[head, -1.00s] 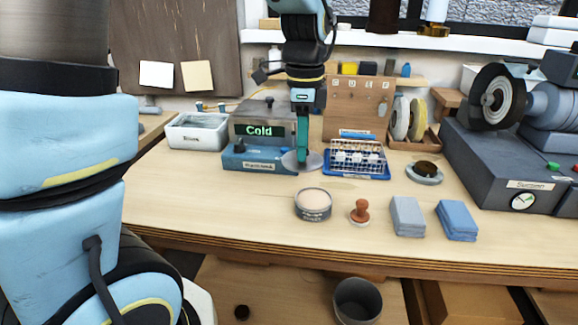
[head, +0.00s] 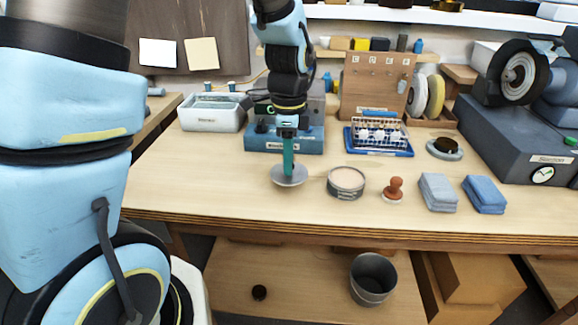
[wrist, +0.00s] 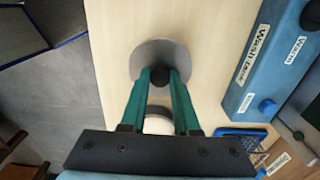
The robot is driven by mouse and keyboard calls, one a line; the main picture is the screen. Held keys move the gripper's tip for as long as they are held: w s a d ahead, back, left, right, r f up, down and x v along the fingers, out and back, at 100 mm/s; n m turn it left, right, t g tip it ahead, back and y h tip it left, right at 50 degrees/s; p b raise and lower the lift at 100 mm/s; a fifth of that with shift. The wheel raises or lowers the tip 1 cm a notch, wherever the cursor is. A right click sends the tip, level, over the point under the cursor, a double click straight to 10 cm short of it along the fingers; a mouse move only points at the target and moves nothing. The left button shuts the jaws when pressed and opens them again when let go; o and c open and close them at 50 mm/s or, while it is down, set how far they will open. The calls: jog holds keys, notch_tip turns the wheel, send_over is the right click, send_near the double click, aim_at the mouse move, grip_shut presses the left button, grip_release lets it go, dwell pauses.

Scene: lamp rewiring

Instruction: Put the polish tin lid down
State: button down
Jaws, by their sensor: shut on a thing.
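The polish tin lid (head: 289,179) is a flat grey disc with a dark knob, which shows in the wrist view (wrist: 147,52). My gripper (head: 288,164) points down, its two green fingers (wrist: 161,76) shut on the knob. The lid is level, at or just above the bare bench top; I cannot tell whether it touches. The round open tin (head: 346,183) with pale contents stands just right of the lid, apart from it. In the wrist view the tin (wrist: 158,125) is partly hidden between my fingers.
A blue tank unit (head: 284,141) stands behind the lid. A white bin (head: 213,118) is at back left, and a wire basket on a blue tray (head: 380,137) at back right. A stamp (head: 394,190) and cloths (head: 438,193) lie to the right. Bench left of the lid is clear.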

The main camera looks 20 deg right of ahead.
jog(key=shift+f, duration=1.5)
jog(key=shift+f, duration=0.15)
jog(key=c, duration=0.7)
grip_release()
jog(key=shift+o, duration=0.2)
notch_tip(320, 180, up, 12)
jog(key=b, duration=0.1)
jog(key=a+f+n, duration=0.3)
jog(key=a+n, duration=0.8)
jog(key=a, duration=0.1)
jog(key=w+a+f+n+t, duration=0.1)
jog(key=a+f+n, duration=0.2)
jog(key=a+n, duration=0.8)
jog(key=shift+a+t, duration=0.3)
jog(key=shift+a, duration=0.8)
